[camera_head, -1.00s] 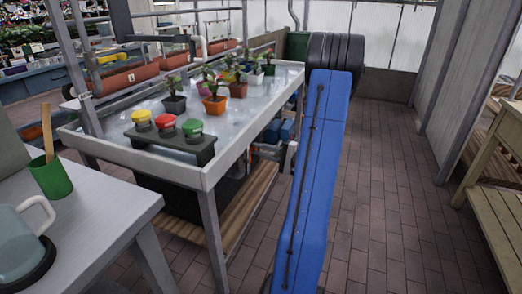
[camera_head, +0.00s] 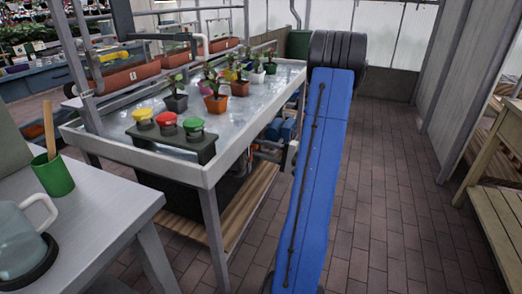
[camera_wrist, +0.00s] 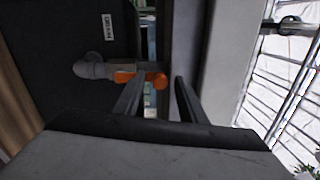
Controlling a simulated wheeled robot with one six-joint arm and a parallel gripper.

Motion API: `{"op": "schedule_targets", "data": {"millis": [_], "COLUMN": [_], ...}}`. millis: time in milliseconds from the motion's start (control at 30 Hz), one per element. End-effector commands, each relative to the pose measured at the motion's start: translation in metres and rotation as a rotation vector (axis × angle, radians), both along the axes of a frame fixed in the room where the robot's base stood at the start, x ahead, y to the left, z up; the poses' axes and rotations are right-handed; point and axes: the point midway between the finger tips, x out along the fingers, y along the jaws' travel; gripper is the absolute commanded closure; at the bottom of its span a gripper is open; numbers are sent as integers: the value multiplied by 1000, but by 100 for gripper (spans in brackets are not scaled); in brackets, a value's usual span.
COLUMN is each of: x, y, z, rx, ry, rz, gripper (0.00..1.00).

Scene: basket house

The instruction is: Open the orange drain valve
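The orange drain valve handle (camera_wrist: 124,77) shows in the wrist view, at the end of a grey pipe fitting (camera_wrist: 90,66) on a dark tank (camera_wrist: 65,40). Its rounded orange end (camera_wrist: 160,81) appears between my fingertips. My gripper (camera_wrist: 160,82) is open, with its two dark fingers apart and the left one crossing in front of part of the handle. I cannot tell whether either finger touches it. In the head view my blue arm reaches forward beside the grow bench, and the gripper and valve are hidden there.
The grow bench (camera_head: 138,157) holds potted plants and a box (camera_head: 196,154) with yellow, red and green buttons. A grey table (camera_head: 95,225) with a green cup (camera_head: 53,175) and a jug (camera_head: 22,245) stands front left. The brick floor (camera_head: 400,215) on the right is clear.

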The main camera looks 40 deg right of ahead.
Motion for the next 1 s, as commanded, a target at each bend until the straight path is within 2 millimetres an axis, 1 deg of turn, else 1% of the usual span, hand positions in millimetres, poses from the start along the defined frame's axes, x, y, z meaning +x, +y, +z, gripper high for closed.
{"op": "schedule_targets", "data": {"millis": [167, 333, 1000], "x": [-3, -19, -122], "y": [-2, -9, -52], "z": [0, -2, -9], "rx": [0, 0, -1], "ry": [0, 1, 0], "rz": [-1, -4, -4], "gripper": [63, 63, 63]}}
